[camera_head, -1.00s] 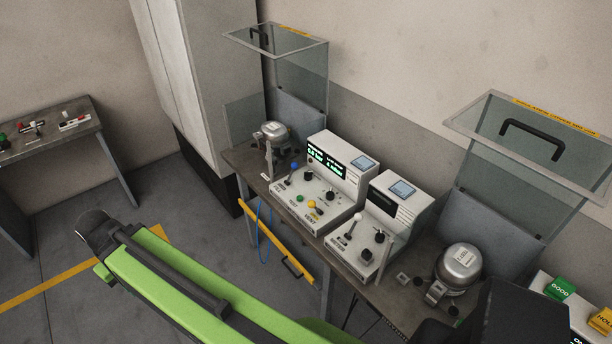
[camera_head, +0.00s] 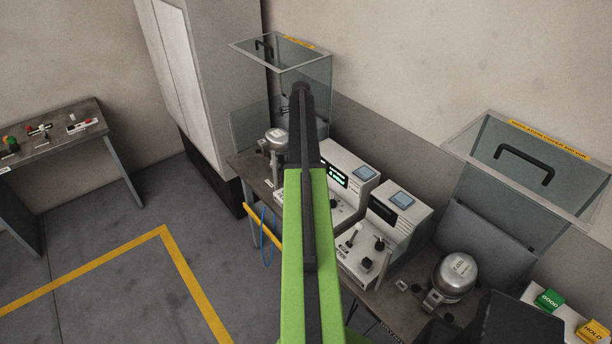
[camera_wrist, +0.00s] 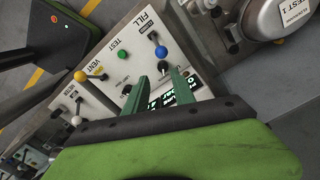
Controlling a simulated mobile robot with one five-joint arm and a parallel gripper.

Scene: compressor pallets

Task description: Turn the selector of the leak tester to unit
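The leak tester's control panel (camera_wrist: 112,40) shows in the wrist view, with a blue-ball lever (camera_wrist: 161,52) by FILL, a green TEST button (camera_wrist: 122,54) and a yellow-ball lever (camera_wrist: 80,76) by VENT. Two dark knobs lie close to my fingers: one (camera_wrist: 126,89) left of the left finger, one (camera_wrist: 163,67) by the right fingertip. I cannot read which is the selector. My gripper (camera_wrist: 157,74) is open, its green fingers apart, with nothing visible between them. In the head view my arm covers much of the leak tester (camera_head: 352,166); its green-lit display partly shows.
A second white instrument (camera_head: 402,205) stands right of the leak tester. A silver compressor (camera_head: 456,274) sits at the right, another (camera_head: 275,139) behind my arm at the left. Raised clear guards (camera_head: 535,175) stand over the bench. The floor at the left is open.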

